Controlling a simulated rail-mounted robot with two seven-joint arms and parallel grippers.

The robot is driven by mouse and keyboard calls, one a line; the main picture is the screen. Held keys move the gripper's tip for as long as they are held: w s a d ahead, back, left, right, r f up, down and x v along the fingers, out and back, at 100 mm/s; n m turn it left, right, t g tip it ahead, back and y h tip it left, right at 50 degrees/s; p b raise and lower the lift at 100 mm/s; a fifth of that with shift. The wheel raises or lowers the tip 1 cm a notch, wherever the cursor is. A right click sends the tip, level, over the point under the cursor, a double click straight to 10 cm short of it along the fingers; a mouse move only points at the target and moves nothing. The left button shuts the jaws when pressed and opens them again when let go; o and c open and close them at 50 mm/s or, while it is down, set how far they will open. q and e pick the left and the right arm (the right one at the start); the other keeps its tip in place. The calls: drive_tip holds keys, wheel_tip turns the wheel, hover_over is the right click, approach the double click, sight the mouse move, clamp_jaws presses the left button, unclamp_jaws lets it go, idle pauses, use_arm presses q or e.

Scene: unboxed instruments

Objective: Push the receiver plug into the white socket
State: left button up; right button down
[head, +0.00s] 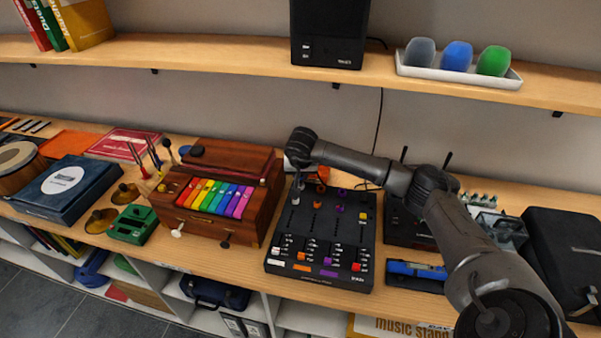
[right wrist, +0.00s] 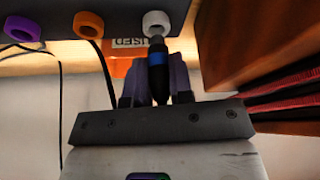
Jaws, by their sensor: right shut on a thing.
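My right gripper (right wrist: 158,88) is shut on the receiver plug (right wrist: 157,67), a dark cylinder with a blue band. In the right wrist view the plug points straight at the white socket (right wrist: 156,20), a white ring on the dark mixer's side. The plug's tip overlaps the ring's lower edge; I cannot tell whether it is inside the hole. In the head view my right gripper (head: 299,178) hangs at the back left corner of the black mixer (head: 322,258), and the plug and socket cannot be made out. My left gripper is not in view.
An orange socket (right wrist: 88,24) and a purple socket (right wrist: 22,28) sit beside the white one, with black cables below. The wooden xylophone box (head: 262,200) stands close left of the mixer. A blue device (head: 416,270) lies to its right.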

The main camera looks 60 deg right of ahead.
drive_tip(key=shift+f, duration=0.3)
drive_tip(key=shift+f+b, duration=0.5)
drive_tip(key=shift+f, duration=0.15)
drive_tip(key=shift+f, duration=0.25)
drive_tip(key=c, duration=0.9)
unclamp_jaws()
drive_tip(key=shift+r, duration=0.1)
drive_tip(key=shift+r, duration=0.25)
drive_tip(key=shift+p+v, duration=0.75)
drive_tip(key=shift+v, duration=5.9)
